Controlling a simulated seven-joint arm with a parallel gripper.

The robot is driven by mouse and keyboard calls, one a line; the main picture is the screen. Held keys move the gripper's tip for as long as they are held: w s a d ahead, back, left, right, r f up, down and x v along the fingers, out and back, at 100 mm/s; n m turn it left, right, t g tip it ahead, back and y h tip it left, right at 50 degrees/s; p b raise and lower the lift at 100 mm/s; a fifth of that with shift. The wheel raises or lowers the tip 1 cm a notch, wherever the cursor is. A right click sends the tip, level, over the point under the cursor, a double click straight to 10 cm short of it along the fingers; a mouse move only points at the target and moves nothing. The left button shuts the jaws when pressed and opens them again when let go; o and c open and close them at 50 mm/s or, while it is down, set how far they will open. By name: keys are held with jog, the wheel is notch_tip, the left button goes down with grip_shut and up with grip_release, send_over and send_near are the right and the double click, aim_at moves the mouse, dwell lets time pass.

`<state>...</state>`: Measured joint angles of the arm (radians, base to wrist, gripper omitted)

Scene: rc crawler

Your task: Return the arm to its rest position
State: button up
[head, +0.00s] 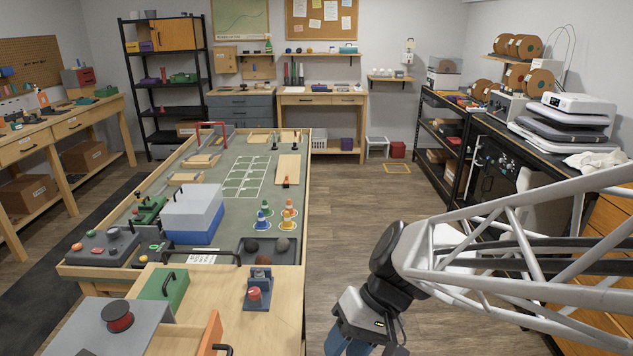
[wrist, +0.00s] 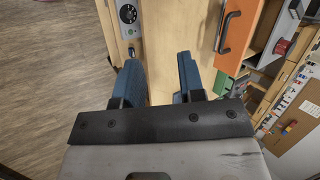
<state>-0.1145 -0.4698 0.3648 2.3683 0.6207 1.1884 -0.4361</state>
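My gripper (wrist: 160,80) shows in the wrist view with its two blue fingers apart and nothing between them. In the head view my gripper (head: 350,345) hangs at the bottom edge, over the floor to the right of the wooden bench. Only the upper part of its blue fingers shows there; the tips are cut off by the frame.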

jog(key=s+d+r+m+t+h, duration=0.1)
jog(key=d+r+t+h, duration=0.1)
jog(key=d, duration=0.5)
jog(key=s+d+r+m+t+h, duration=0.1)
jog(key=s+d+r+t+h, duration=0.1)
jog(key=d+r, duration=0.4)
jog(key=shift+d+m+t+h, duration=0.4)
jog(key=shift+t+h, duration=0.4)
jog(key=shift+h, duration=0.4)
jog(key=shift+o, duration=0.5)
dwell(0.8)
